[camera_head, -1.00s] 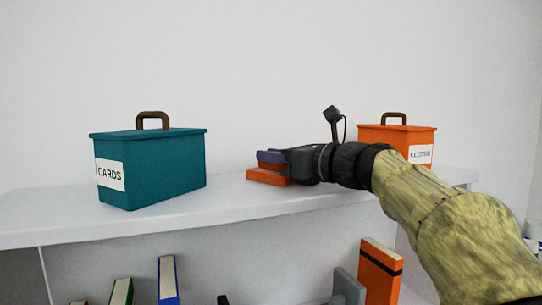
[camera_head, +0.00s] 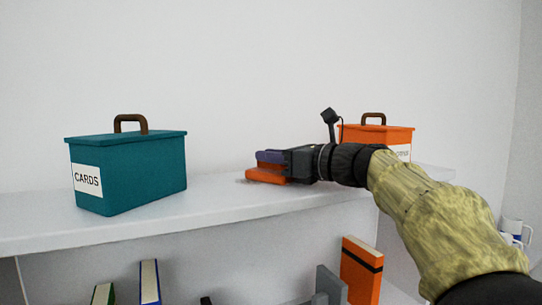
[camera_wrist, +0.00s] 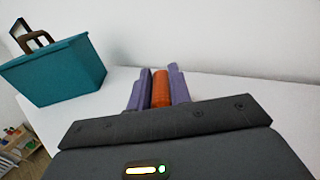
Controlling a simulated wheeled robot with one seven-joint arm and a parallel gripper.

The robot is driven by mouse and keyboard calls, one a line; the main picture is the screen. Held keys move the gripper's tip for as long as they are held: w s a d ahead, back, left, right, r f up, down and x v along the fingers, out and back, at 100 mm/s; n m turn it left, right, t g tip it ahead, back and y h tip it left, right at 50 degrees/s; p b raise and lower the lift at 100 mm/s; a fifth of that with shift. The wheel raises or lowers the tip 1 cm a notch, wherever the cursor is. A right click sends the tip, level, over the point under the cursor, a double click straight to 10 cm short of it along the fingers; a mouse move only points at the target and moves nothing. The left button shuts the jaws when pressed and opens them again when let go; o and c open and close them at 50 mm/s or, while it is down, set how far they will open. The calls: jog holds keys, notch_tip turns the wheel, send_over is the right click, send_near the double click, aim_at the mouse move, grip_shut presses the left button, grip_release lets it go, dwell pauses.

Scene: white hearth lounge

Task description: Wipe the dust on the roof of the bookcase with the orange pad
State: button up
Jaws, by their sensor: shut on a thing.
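The orange pad (camera_head: 266,175) is at the roof of the bookcase (camera_head: 215,197); I cannot tell whether its underside touches the surface. My gripper (camera_head: 272,160) is shut on the orange pad, with purple fingers on both sides of its orange upper part. In the wrist view the orange part (camera_wrist: 160,88) shows between the two fingers. The roof (camera_wrist: 215,95) is white there. No dust can be made out on the parts of the roof that show.
A teal box labelled CARDS (camera_head: 130,172) stands on the roof at the left, with clear roof between it and the pad. An orange box (camera_head: 376,134) stands behind my wrist at the right. Books (camera_head: 361,270) stand on the shelf below. A white wall backs the roof.

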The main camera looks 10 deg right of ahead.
aim_at(257, 171)
jog(key=shift+w+d+p, duration=0.3)
jog(key=shift+w+d, duration=0.05)
jog(key=shift+d, duration=0.6)
jog(key=shift+w+d+p, duration=0.3)
jog(key=shift+d, duration=0.6)
jog(key=shift+f, duration=0.15)
jog(key=shift+s+a, duration=0.1)
jog(key=shift+a, duration=0.05)
jog(key=shift+a, duration=0.15)
jog(key=shift+s+a+b, duration=0.25)
jog(key=shift+a, duration=0.55)
jog(key=shift+s+a+b, duration=0.2)
jog(key=shift+s+a, duration=0.05)
jog(key=shift+a, duration=0.5)
jog(key=shift+a, duration=0.1)
jog(key=shift+s+a+b, duration=0.2)
jog(key=shift+s+a, duration=0.05)
jog(key=shift+a, duration=0.6)
jog(key=shift+s+a+b, duration=0.15)
jog(key=shift+s+a, duration=0.1)
jog(key=shift+a, duration=0.55)
